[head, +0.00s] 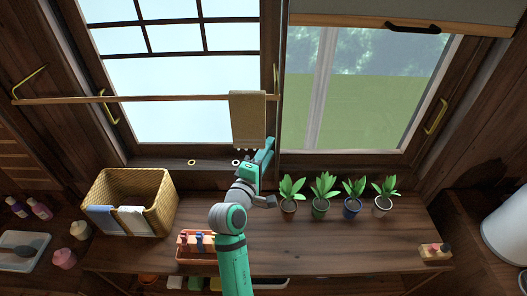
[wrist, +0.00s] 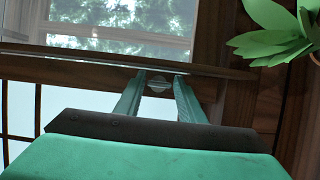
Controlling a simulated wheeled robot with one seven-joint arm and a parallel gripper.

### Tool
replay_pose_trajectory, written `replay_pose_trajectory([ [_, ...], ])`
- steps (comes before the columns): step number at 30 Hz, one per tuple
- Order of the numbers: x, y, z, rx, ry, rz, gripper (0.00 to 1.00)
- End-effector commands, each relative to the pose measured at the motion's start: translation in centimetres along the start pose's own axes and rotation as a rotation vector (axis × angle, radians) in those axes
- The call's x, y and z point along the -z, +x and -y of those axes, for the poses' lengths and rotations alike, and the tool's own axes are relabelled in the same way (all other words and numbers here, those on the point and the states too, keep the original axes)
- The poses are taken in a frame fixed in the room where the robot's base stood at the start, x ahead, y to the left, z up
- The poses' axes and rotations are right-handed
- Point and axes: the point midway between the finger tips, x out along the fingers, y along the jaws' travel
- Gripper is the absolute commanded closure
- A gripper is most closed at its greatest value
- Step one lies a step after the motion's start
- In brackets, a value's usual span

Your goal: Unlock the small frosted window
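The frosted window (head: 185,115) is the pale, dark-barred pane at the left in the head view; part of it shows at the lower left of the wrist view (wrist: 22,120). A small silvery latch-like piece (wrist: 158,85) sits on the brown wooden frame in the wrist view. My gripper (head: 268,148) is at the middle post between the two windows. In the wrist view, its two teal fingers (wrist: 160,77) are apart, with the silvery piece showing between their tips. I cannot tell whether they touch it. In the head view my gripper hides that spot.
A wooden rod (head: 160,98) with a hanging tan cloth (head: 247,118) crosses the frosted window. Several potted plants (head: 323,190) line the counter to the right of my arm. A wicker basket (head: 155,190) and a red tray (head: 190,262) are to the left.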

Motion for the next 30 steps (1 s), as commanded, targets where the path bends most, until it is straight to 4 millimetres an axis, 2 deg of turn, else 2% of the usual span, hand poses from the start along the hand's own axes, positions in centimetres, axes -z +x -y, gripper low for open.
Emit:
replay_pose_trajectory([
  [10,0.5,-0.2,0.0,-0.001,0.000,-0.009,0.52],
  [14,0.6,-1.2,0.0,-0.002,-0.001,-0.012,0.52],
  [24,0.5,-7.3,0.1,0.000,-0.002,-0.011,0.52],
  [30,0.3,-10.0,0.1,0.000,-0.001,-0.008,0.52],
])
